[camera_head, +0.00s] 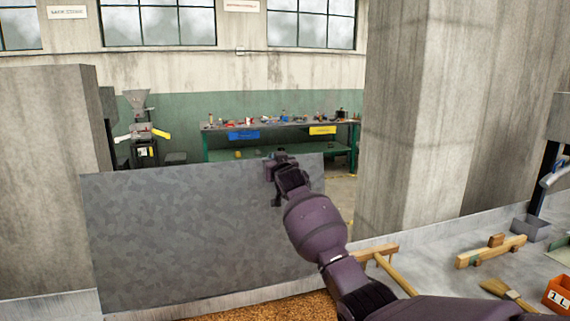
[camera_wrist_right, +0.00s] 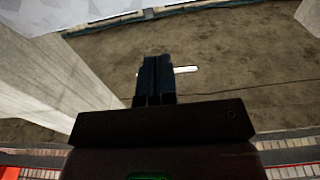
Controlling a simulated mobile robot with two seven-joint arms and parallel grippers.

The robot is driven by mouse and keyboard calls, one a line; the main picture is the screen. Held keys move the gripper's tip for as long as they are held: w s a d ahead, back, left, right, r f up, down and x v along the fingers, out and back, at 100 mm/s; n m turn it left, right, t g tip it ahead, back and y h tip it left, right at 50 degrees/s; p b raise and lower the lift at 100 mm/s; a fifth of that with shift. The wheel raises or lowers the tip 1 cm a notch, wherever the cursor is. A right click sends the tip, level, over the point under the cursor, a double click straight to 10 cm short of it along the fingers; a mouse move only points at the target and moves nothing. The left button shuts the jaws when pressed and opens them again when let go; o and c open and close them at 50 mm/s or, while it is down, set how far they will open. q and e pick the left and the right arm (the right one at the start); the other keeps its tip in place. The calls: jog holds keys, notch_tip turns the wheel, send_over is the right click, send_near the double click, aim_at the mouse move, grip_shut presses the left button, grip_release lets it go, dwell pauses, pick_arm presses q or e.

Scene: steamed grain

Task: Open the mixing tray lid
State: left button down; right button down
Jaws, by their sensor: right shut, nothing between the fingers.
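The mixing tray lid (camera_head: 180,235), a flat mottled grey metal panel, stands steeply raised in the head view. Brown grain (camera_head: 265,311) shows in the tray along its lower edge. My right arm reaches up from the lower right across the lid's right part. My right gripper (camera_head: 278,178) is by the lid's upper right corner; I cannot tell whether it touches the lid. In the right wrist view its fingers (camera_wrist_right: 154,80) are together with nothing between them. The lid cannot be made out there. My left gripper is not in view.
A grey counter (camera_head: 440,262) at right holds wooden tools (camera_head: 490,252), a brush (camera_head: 505,290) and an orange box (camera_head: 558,295). Concrete pillars stand left (camera_head: 50,180) and right (camera_head: 415,110). A green workbench (camera_head: 280,127) is far behind the lid.

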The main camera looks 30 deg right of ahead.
pick_arm(q)
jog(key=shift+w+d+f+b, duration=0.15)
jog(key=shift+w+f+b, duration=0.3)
jog(key=shift+b, duration=0.05)
pick_arm(e)
jog(key=s+a+r, duration=0.1)
jog(key=s+a, duration=0.1)
jog(key=s, duration=0.6)
jog(key=shift+s+r, duration=0.2)
jog(key=shift+r, duration=0.2)
